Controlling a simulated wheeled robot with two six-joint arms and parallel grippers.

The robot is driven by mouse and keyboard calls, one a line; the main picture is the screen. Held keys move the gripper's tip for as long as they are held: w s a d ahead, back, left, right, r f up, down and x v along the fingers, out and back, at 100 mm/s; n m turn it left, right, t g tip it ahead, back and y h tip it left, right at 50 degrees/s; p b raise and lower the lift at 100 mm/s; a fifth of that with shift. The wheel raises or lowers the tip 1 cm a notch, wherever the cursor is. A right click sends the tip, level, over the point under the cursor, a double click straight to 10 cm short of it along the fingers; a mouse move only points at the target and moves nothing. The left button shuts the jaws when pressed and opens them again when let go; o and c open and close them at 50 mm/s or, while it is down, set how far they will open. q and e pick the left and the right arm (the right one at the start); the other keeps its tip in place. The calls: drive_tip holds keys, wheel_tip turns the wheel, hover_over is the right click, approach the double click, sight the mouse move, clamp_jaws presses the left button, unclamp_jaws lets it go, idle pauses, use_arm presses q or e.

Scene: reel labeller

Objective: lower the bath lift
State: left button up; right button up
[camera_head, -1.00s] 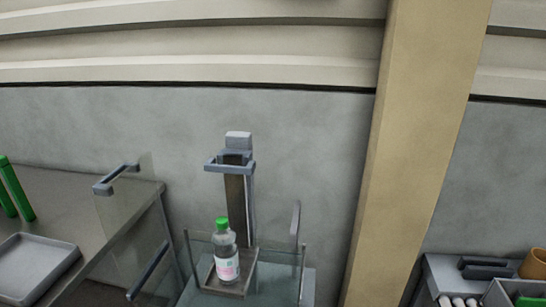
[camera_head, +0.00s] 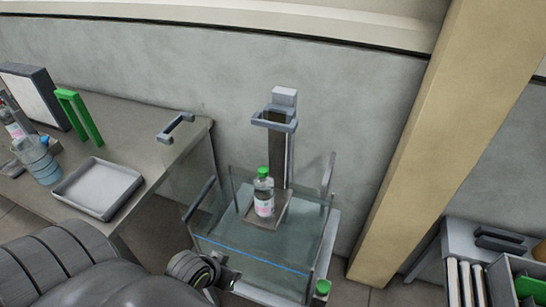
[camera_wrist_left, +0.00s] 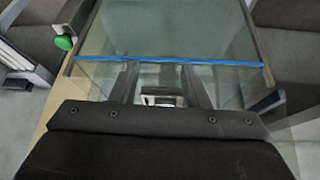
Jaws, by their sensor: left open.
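The bath lift has an upright column with a grey handle (camera_head: 275,122) near its top. Its small tray (camera_head: 267,213) holds an upright clear bottle (camera_head: 264,197) with a green cap and a pink-and-white label. The tray is inside the glass bath (camera_head: 255,254), above the blue line on the front wall; the blue line also shows in the wrist view (camera_wrist_left: 165,61). My left gripper (camera_wrist_left: 160,88) is open at the near side of the bath, low in front of the lift and away from its handle. It appears empty. My right gripper is out of view.
A green knob (camera_head: 322,287) is at the bath's front right corner. The left counter holds a grey tray (camera_head: 97,188), a green frame (camera_head: 80,117) and a blue bottle (camera_head: 37,160). A tan post (camera_head: 412,130) stands right of the bath.

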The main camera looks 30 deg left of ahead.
use_arm(q)
drive_tip(key=w+d+r+n+t+h, duration=0.1)
drive_tip(key=w+r+n+t+h, duration=0.25)
drive_tip(key=w+r, duration=0.45)
drive_tip(key=n+t+p, duration=0.1)
drive_tip(key=n+t, duration=0.8)
drive_tip(key=n, duration=0.3)
approach(271, 127)
drive_tip(key=shift+m, duration=0.35)
drive_tip(key=w, duration=0.3)
drive_tip(key=w+d+p, duration=0.1)
drive_tip(key=w, duration=0.6)
drive_tip(key=shift+w+d+r, duration=0.2)
drive_tip(key=shift+w+d, duration=0.1)
drive_tip(key=shift+d, duration=0.1)
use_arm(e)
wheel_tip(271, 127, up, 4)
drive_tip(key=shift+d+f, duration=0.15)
use_arm(q)
clamp_jaws()
